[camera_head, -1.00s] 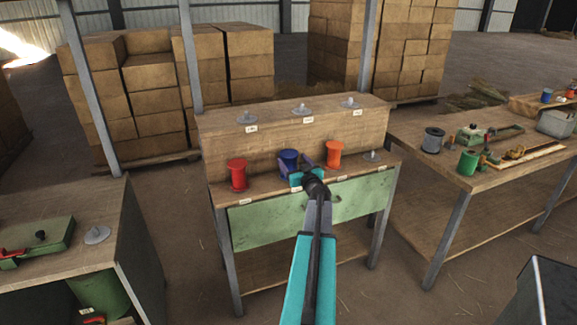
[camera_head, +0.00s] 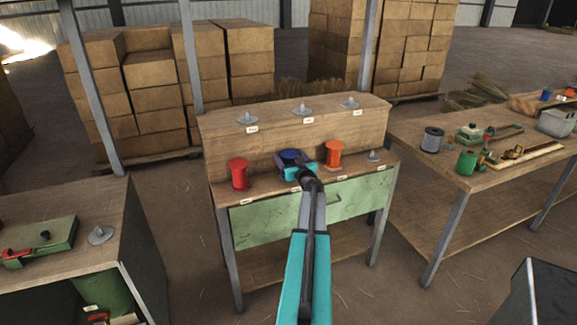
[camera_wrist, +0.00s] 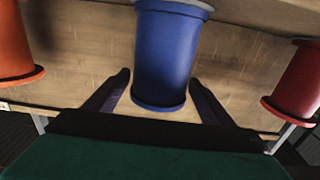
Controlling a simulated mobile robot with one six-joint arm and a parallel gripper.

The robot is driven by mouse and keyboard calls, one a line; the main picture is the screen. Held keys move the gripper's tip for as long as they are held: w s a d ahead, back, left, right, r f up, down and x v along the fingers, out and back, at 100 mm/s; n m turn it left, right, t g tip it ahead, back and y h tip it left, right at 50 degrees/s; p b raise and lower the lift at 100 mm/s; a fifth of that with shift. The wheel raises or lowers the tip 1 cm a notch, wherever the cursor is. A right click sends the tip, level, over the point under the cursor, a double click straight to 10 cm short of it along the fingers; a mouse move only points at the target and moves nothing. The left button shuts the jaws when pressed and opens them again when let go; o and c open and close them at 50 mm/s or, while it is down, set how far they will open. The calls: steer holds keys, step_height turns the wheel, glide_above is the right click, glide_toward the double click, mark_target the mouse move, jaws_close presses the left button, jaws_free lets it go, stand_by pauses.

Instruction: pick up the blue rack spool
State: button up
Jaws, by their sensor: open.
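The blue spool (camera_head: 289,155) stands upright on the lower shelf of the wooden rack (camera_head: 262,185), between a red spool and an orange spool. Its lower part is hidden by my gripper in the head view. My gripper (camera_head: 288,163) is open at the blue spool. In the wrist view the blue spool (camera_wrist: 164,55) stands between the two dark fingers of my gripper (camera_wrist: 160,95), with a gap visible on each side near the fingertips.
The red spool (camera_head: 238,175) and the orange spool (camera_head: 333,155) stand close on either side. Empty grey holders (camera_head: 302,109) line the upper shelf, and another (camera_head: 372,156) sits at lower right. A workbench (camera_head: 420,160) with tools stands to the right.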

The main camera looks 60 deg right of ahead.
steer(key=c, duration=1.2)
steer(key=shift+r, duration=0.1)
steer(key=shift+r+b, duration=0.4)
steer(key=shift+r, duration=0.25)
steer(key=shift+r+b, duration=0.4)
steer(key=shift+r, duration=0.5)
steer(key=s+a+b, duration=0.1)
steer(key=s+a, duration=0.2)
steer(key=a, duration=0.1)
steer(key=s+a+r+b, duration=0.1)
steer(key=s+a+b, duration=0.1)
steer(key=s+a, duration=0.1)
steer(key=s+a+b, duration=0.1)
steer(key=s+a, duration=0.2)
steer(key=a, duration=0.2)
steer(key=shift+s+a+r+b, duration=0.35)
steer(key=shift+b, duration=0.05)
